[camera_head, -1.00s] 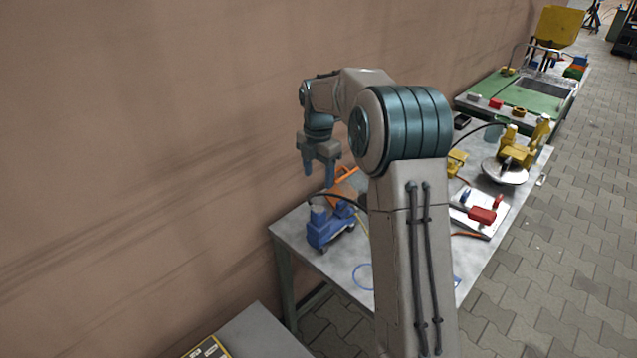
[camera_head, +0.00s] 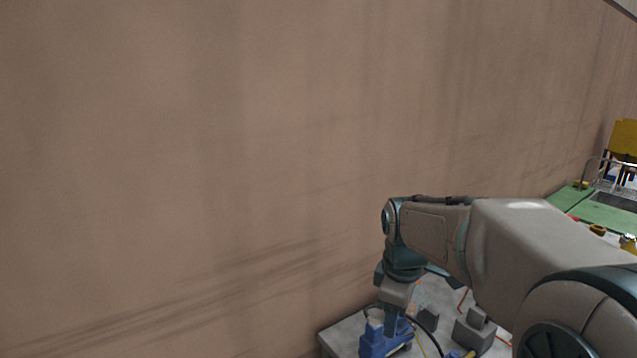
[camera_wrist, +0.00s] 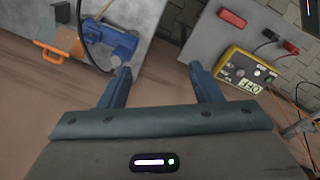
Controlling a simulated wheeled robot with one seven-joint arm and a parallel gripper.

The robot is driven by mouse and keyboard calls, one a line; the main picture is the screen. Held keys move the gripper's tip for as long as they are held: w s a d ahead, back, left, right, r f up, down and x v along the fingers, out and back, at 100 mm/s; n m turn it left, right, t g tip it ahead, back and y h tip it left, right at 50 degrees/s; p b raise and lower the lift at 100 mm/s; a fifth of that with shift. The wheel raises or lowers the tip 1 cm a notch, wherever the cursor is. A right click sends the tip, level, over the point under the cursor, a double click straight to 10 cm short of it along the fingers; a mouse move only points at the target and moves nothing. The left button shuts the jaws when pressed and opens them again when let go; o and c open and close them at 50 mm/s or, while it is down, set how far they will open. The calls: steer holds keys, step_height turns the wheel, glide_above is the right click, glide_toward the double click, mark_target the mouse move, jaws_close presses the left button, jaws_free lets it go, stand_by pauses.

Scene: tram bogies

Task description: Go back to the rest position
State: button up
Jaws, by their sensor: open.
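My gripper hangs at the end of my arm in the head view, pointing down above the left end of a grey workbench (camera_head: 345,335). In the wrist view my gripper (camera_wrist: 160,85) has its two blue fingers spread apart with nothing between them. A blue machine (camera_head: 385,338) stands on the bench beneath the gripper in the head view. It also shows in the wrist view (camera_wrist: 112,45), beyond the left finger. My arm fills the lower right of the head view and hides much of the bench.
In the wrist view an orange object (camera_wrist: 62,50) lies at the upper left. A yellow meter with a display (camera_wrist: 240,75) and a red block (camera_wrist: 233,18) are at the right. A green-topped table (camera_head: 610,214) stands far right in the head view. A plain brown wall (camera_head: 200,150) fills the left.

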steer(key=s+f+m+t, duration=0.1)
steer(key=s+f+m, duration=0.2)
steer(key=s+m, duration=0.9)
steer(key=s, duration=0.5)
steer(key=shift+s+d+t, duration=0.15)
steer(key=shift+t, duration=0.15)
